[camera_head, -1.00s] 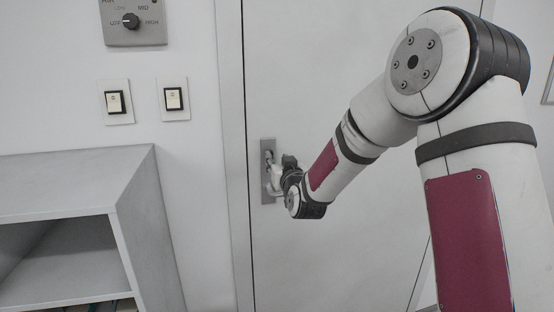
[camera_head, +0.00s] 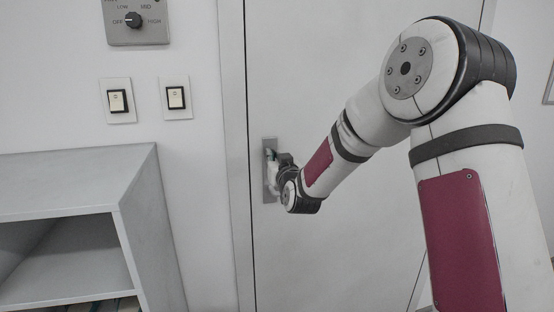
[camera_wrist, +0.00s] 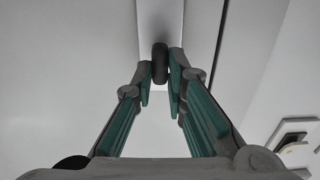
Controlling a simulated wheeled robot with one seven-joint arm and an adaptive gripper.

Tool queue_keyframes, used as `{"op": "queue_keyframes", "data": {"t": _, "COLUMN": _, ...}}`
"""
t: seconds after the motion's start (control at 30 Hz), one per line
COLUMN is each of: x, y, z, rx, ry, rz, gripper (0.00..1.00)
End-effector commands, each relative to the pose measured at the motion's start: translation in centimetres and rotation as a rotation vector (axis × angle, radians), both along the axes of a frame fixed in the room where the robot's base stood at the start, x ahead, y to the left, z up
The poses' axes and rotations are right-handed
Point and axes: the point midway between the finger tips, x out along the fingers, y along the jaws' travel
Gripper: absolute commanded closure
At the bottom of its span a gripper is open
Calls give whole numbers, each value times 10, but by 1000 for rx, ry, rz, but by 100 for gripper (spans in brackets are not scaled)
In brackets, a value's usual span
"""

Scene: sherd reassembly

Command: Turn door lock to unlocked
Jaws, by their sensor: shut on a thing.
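The door (camera_head: 330,80) is pale and flat, and it looks closed in its frame. A narrow grey lock plate (camera_head: 268,143) sits near the door's left edge, partly covered by my gripper (camera_head: 273,176). In the wrist view, a dark rounded lock knob (camera_wrist: 160,60) stands out from a light plate (camera_wrist: 160,20). My gripper's teal-padded fingers (camera_wrist: 160,84) close in on either side of the knob, shut on it. The knob's far side and any lock marking are hidden, so I cannot tell its exact turn.
Two light switches (camera_head: 117,101) (camera_head: 176,97) and a dial panel (camera_head: 135,20) are on the wall left of the door. A grey open shelf (camera_head: 75,180) stands below them. Its right side is close to the door frame (camera_head: 232,120).

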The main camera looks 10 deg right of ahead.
Motion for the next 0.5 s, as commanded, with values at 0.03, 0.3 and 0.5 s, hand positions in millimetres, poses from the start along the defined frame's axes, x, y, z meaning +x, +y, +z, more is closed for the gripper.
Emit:
{"op": "queue_keyframes", "data": {"t": 0.03, "x": 1, "y": -15, "z": 1, "rx": 7, "ry": -3, "rz": -27, "gripper": 100}}
{"op": "queue_keyframes", "data": {"t": 0.3, "x": 1, "y": -16, "z": 1, "rx": 124, "ry": -6, "rz": -27, "gripper": 100}}
{"op": "queue_keyframes", "data": {"t": 0.5, "x": 2, "y": -16, "z": 1, "rx": 290, "ry": -9, "rz": -27, "gripper": 100}}
